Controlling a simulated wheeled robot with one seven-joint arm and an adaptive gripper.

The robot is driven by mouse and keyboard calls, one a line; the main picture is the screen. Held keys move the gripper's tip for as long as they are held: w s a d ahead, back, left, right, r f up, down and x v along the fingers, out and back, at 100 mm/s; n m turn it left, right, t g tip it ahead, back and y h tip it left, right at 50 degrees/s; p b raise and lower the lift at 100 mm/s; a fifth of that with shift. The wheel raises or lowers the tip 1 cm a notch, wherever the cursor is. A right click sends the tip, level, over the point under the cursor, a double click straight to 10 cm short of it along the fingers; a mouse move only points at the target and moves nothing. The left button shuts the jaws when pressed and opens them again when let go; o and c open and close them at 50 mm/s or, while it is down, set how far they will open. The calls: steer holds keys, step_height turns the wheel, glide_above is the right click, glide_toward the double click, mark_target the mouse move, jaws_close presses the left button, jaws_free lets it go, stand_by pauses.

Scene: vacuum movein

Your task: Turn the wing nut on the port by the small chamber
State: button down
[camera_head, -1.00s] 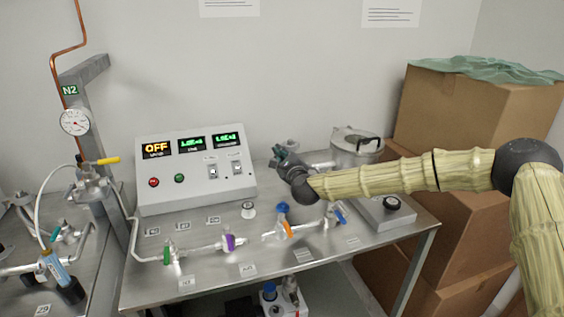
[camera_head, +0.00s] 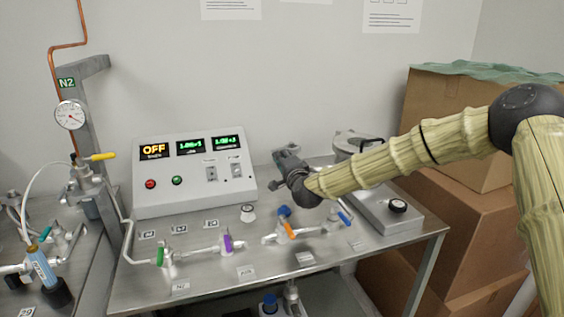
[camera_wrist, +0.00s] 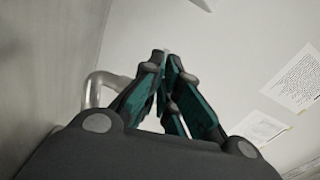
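The small metal chamber (camera_head: 347,142) with a lid stands at the back right of the steel bench, partly hidden behind my arm. My gripper (camera_head: 284,158) is at the back of the bench, left of the chamber, close to a metal fitting (camera_head: 290,147). I cannot make out the wing nut in either view. In the wrist view the teal-padded fingers (camera_wrist: 166,64) come nearly together at their tips, and nothing clear shows between them. A bent metal pipe (camera_wrist: 96,88) shows just left of the fingers.
The control box (camera_head: 193,173) with lit displays stands left of my gripper. Valves with green (camera_head: 160,254), purple (camera_head: 228,243) and orange (camera_head: 288,229) handles line the bench front. A grey box with a black knob (camera_head: 398,206) is at right. Cardboard boxes (camera_head: 470,125) stand beyond.

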steer(key=shift+w+d+f+n+b, duration=0.1)
steer(key=shift+n+b, duration=0.55)
steer(key=shift+n, duration=1.8)
steer(key=shift+d+f+n+b, duration=0.15)
steer(key=shift+n+b, duration=0.45)
steer(key=shift+n, duration=1.8)
steer(key=shift+w+d+f+n+b, duration=0.1)
steer(key=shift+n+b, duration=0.55)
steer(key=shift+n, duration=1.8)
steer(key=c, duration=1.7)
jaws_free()
steer(key=shift+s, duration=0.15)
steer(key=v, duration=1.1)
steer(key=shift+s+d, duration=0.15)
steer(key=shift+s, duration=0.2)
